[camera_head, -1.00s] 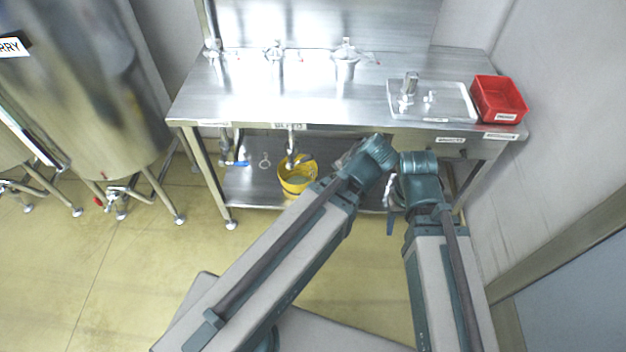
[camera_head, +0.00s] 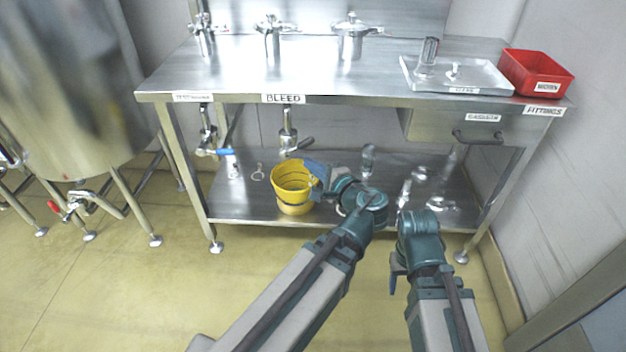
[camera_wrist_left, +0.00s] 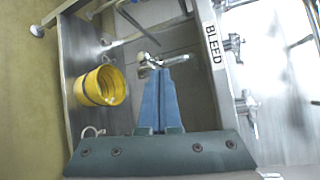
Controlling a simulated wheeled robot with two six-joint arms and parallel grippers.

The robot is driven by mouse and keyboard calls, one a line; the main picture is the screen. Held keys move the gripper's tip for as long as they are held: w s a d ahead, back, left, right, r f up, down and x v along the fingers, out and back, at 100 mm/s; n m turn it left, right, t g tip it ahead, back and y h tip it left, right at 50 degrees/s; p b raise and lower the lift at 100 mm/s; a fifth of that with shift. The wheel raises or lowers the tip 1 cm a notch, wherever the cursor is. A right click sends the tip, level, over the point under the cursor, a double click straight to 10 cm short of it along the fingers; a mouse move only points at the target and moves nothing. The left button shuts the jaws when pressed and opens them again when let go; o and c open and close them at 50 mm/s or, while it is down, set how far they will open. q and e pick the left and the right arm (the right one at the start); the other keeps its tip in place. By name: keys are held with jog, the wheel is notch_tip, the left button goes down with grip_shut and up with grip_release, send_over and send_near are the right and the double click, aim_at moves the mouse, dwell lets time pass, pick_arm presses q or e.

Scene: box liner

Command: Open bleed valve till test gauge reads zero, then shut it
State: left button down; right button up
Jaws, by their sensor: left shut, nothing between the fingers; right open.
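The bleed valve (camera_head: 288,136) hangs under the front edge of the steel table, below the BLEED label (camera_head: 283,98), with its grey lever sticking out to the right. It also shows in the left wrist view (camera_wrist_left: 147,62), just beyond my fingertips; I cannot tell if they touch. My left gripper (camera_head: 312,167) is shut and empty, below and right of the valve, by the yellow bucket's rim; its blue fingers fill the middle of the left wrist view (camera_wrist_left: 160,72). My right gripper (camera_head: 393,275) is open, low in front of the table, partly hidden. I cannot make out a gauge dial.
The yellow bucket (camera_head: 291,200) stands on the lower shelf (camera_head: 238,206). A blue-handled valve (camera_head: 213,152) hangs further left. A drawer (camera_head: 470,128) is at right. A red bin (camera_head: 536,75) and tray (camera_head: 470,86) sit on top. A steel tank (camera_head: 75,95) stands left.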

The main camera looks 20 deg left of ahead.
pick_arm(q)
jog(key=w+d+f+m+t+y+b, duration=0.1)
jog(key=w+d+f+m+t+b, duration=0.2)
jog(key=f+m+t+b, duration=0.6)
notch_tip(320, 180, down, 5)
jog(key=d+m+b, duration=0.1)
jog(key=b, duration=1.6)
jog(key=shift+w+d+y, duration=0.2)
jog(key=shift+w+y, duration=0.05)
jog(key=shift+y, duration=0.05)
pick_arm(e)
notch_tip(320, 180, down, 28)
jog(key=shift+f, duration=0.2)
pick_arm(q)
jog(key=shift+w, duration=0.1)
pick_arm(e)
jog(key=shift+r, duration=0.15)
